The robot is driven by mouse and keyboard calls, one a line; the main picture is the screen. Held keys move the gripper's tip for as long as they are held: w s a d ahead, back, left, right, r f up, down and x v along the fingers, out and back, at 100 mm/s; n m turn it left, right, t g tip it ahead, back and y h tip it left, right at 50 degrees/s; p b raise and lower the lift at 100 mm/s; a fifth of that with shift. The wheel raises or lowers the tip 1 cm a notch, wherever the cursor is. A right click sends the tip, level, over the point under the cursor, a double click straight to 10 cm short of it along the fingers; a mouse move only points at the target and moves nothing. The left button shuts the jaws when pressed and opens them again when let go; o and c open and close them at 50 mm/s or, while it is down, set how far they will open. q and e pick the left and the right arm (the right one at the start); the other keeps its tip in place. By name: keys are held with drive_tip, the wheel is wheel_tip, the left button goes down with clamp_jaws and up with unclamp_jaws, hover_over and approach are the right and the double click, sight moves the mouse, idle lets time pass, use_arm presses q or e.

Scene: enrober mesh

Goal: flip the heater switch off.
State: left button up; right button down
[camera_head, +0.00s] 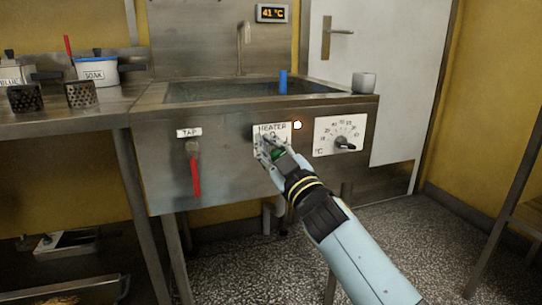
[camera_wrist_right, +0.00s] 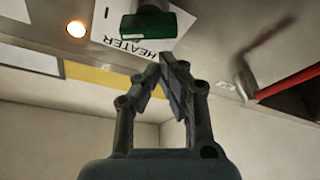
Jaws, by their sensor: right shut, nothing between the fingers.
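The heater switch (camera_wrist_right: 155,22) is a green rocker on a white plate lettered HEATER (camera_head: 272,130), on the steel sink front. I cannot tell whether the tips touch. An orange lamp (camera_head: 297,125) glows beside the plate and also shows in the wrist view (camera_wrist_right: 76,29). My left gripper is not in view.
A temperature dial (camera_head: 342,140) sits right of the plate. A red-handled tap lever (camera_head: 195,172) hangs to the left under a TAP label. A display (camera_head: 272,13) reads 41 °C. A blue object (camera_head: 283,80) and a grey cup (camera_head: 364,83) are at the sink.

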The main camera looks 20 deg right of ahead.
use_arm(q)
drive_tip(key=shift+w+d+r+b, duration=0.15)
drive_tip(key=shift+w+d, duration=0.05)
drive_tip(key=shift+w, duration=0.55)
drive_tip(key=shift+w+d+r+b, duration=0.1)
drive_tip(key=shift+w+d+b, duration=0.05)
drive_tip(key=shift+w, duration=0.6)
use_arm(e)
drive_tip(key=shift+d+f, duration=0.5)
drive_tip(key=shift+f, duration=0.3)
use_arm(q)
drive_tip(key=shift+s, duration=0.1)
use_arm(e)
drive_tip(key=shift+a+n+y+p, duration=0.1)
drive_tip(key=shift+n+y+p, duration=0.3)
drive_tip(key=shift+n+p, duration=0.25)
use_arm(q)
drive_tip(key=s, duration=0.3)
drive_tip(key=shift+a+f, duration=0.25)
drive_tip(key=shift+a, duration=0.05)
